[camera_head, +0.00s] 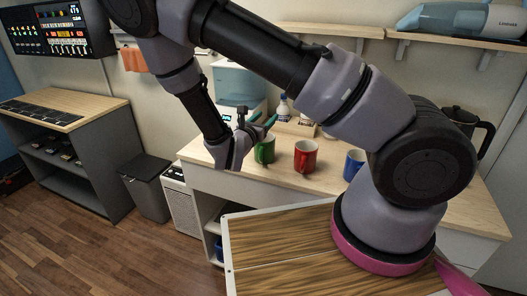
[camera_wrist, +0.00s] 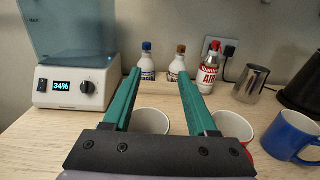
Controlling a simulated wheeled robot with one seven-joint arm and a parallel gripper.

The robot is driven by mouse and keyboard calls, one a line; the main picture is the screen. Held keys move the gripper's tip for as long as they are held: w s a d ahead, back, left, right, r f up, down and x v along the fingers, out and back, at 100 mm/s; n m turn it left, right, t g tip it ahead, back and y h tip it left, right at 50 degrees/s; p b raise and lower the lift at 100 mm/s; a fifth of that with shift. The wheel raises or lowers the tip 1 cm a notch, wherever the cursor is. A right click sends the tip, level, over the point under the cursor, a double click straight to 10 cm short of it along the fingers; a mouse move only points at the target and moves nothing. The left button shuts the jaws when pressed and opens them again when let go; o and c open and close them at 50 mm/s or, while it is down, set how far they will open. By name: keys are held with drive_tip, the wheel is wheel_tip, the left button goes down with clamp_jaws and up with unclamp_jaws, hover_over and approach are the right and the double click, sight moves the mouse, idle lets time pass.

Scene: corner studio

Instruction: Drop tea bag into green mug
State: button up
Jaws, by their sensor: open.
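The green mug (camera_head: 264,151) stands upright on the wooden counter, leftmost of three mugs in the head view. My gripper (camera_head: 263,120) is above it, with teal fingers apart. In the wrist view my gripper (camera_wrist: 160,73) is open, and nothing shows held between its fingers. A pale mug opening (camera_wrist: 151,121), likely the green mug's, lies below and between the fingers; its outer side is hidden by the gripper. I see no tea bag in either view, and the inside of the mug shows only in part.
A red mug (camera_head: 306,157) and a blue mug (camera_head: 354,163) stand to the right. Behind are a water-tank machine (camera_wrist: 72,83), several bottles (camera_wrist: 208,70) and a metal pitcher (camera_wrist: 250,83). The counter (camera_wrist: 35,135) is clear at the left.

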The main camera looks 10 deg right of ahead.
drive_tip(key=v, duration=0.4)
drive_tip(key=shift+s, duration=0.1)
drive_tip(key=s+d+r+m+g+y, duration=0.1)
drive_tip(key=s+d+r+m+g, duration=0.5)
drive_tip(key=m, duration=0.4)
drive_tip(key=s+d+r+m+g+y, duration=0.2)
drive_tip(key=s+d+r+m+g, duration=0.3)
drive_tip(key=d+m+g, duration=0.4)
drive_tip(key=s+a+r+m+t+y, duration=0.2)
drive_tip(key=s+r+m+t+y, duration=0.1)
drive_tip(key=r+m, duration=0.4)
drive_tip(key=s+a+r+m+t+y, duration=0.2)
drive_tip(key=r+m+y, duration=0.4)
drive_tip(key=r, duration=0.5)
drive_tip(key=s+m+t, duration=0.1)
drive_tip(key=t, duration=0.1)
drive_tip(key=shift+s+a+r+t+y, duration=0.2)
drive_tip(key=shift+s+a+t+y, duration=0.1)
drive_tip(key=shift+s+a, duration=0.1)
